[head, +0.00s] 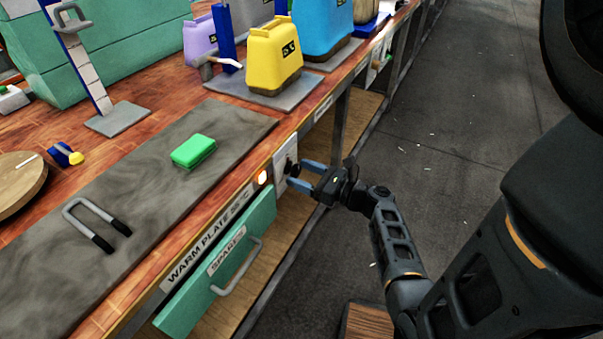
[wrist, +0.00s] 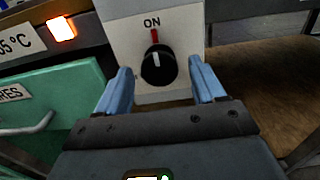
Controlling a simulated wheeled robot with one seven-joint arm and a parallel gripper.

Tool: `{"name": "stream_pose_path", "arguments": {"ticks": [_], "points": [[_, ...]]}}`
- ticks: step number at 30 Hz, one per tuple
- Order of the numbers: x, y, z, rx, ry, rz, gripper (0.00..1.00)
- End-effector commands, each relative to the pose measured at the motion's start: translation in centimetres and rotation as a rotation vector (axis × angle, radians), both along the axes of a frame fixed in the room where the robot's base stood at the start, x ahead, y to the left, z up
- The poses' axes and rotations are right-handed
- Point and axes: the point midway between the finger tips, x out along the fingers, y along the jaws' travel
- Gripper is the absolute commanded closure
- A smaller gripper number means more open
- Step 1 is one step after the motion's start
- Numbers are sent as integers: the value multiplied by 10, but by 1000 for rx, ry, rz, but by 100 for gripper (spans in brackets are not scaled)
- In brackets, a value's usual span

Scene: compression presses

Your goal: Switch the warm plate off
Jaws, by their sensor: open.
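The warm plate (head: 108,205) is a flat grey slab set in the wooden bench, with a green block and a dark-tipped metal handle on it. Its label (head: 205,245) reads "WARM PLATE 55 °C". Its indicator lamp (head: 262,177) glows orange, also in the wrist view (wrist: 61,28). The black knob (wrist: 158,65) sits on a white switch plate (wrist: 126,25), with a red mark at its top toward the word "ON". My gripper (head: 297,174) is open at the switch, its blue fingers either side of the knob in the wrist view (wrist: 160,88). Whether they touch it cannot be told.
A green drawer (head: 195,290) labelled "SPARES", with a metal handle, is left of the switch under the bench edge. A yellow container (head: 273,62) and a blue one (head: 322,28) stand on the bench behind. The floor (head: 460,110) at right is clear.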

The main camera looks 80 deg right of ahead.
Motion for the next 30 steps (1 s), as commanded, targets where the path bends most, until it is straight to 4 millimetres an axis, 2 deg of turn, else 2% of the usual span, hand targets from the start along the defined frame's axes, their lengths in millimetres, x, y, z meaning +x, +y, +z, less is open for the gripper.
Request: {"name": "stream_pose_path", "arguments": {"ticks": [11, 28, 30], "points": [[7, -1, 0, 0, 1, 0, 31], [7, -1, 0, -1, 1, 0, 86], [7, -1, 0, -1, 1, 0, 86]]}}
